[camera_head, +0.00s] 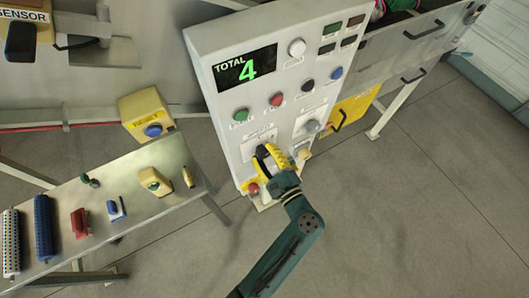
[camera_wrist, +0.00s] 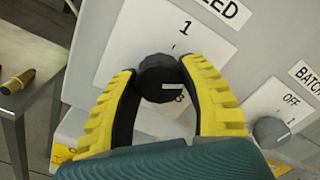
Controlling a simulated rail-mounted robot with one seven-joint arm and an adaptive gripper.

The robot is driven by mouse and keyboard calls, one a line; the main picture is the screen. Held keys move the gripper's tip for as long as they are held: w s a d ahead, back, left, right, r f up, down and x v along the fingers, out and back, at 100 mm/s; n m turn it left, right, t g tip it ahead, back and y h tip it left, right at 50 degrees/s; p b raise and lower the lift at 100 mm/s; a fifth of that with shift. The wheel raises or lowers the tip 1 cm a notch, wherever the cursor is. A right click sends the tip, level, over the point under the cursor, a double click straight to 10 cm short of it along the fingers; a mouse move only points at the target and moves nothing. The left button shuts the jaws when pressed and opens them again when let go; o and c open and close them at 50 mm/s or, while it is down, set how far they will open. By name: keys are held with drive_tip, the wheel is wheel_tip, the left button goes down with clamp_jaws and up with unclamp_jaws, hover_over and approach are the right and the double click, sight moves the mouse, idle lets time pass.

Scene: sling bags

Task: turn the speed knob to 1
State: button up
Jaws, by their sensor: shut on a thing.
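The speed knob (camera_wrist: 157,70) is black and round, on a white plate (camera_wrist: 212,42) whose heading ends in "EED". A "1" is printed above the knob and a "3" below it, partly covered. The knob's white mark lies roughly level, reaching to the right edge, toward neither the "1" nor the "3". My gripper (camera_wrist: 159,76) has its yellow-ridged fingers on either side of the knob, shut on it. In the head view my gripper (camera_head: 268,160) is at the lower part of the white control panel (camera_head: 215,57) and largely hides the knob.
Right of the speed plate is a grey batch knob (camera_wrist: 270,131) with an "OFF" mark. The panel's display (camera_head: 245,69) reads "TOTAL 4". Green (camera_head: 241,115) and red (camera_head: 276,99) buttons sit above my gripper. A metal table (camera_head: 140,213) with several parts stands at left.

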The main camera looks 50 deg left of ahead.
drive_tip(key=shift+f+n+b, duration=0.1)
drive_tip(key=shift+n+b, duration=0.25)
drive_tip(key=shift+n, duration=0.05)
drive_tip(key=shift+c, duration=0.3)
drive_tip(key=shift+f+n+b, duration=0.1)
drive_tip(key=shift+n+b, duration=0.65)
drive_tip(key=shift+n, duration=0.25)
drive_tip(key=n+b, duration=0.3)
drive_tip(key=n, duration=0.1)
drive_tip(key=shift+b, duration=0.35)
drive_tip(key=n+b, duration=0.2)
drive_tip(key=shift+n, duration=0.4)
drive_tip(key=shift+n+b, duration=1.05)
drive_tip(key=shift+n, duration=0.05)
drive_tip(key=shift+r, duration=0.2)
drive_tip(key=o, duration=1.2)
drive_tip(key=shift+d, duration=0.1)
